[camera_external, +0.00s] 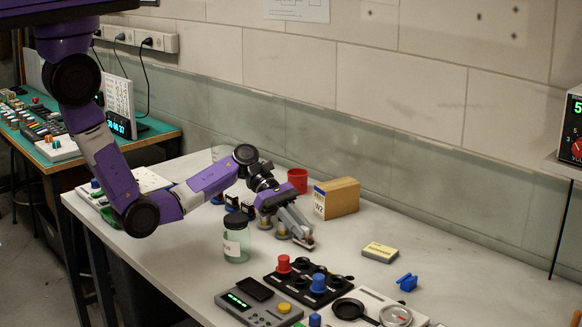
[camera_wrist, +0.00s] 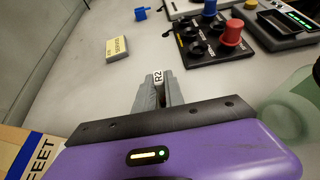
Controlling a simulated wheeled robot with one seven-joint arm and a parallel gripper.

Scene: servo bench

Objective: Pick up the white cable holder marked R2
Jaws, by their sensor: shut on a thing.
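The white cable holder marked R2 (camera_wrist: 158,78) shows in the wrist view as a small white piece with a black label, between the tips of my gripper (camera_wrist: 160,86). My gripper is shut on it, and the grey fingers hide most of its body. In the external view my gripper (camera_external: 304,241) points down and to the right, low over the bench (camera_external: 350,262). The holder is too small to make out clearly there. I cannot tell whether it touches the bench.
A lidded glass jar (camera_external: 236,240) stands left of my gripper. A cardboard box marked W2 (camera_external: 337,198) and a red cup (camera_external: 297,180) are behind. A black knob panel (camera_external: 300,280), a yellow-topped block (camera_external: 380,252) and a blue piece (camera_external: 407,282) lie to the front and right.

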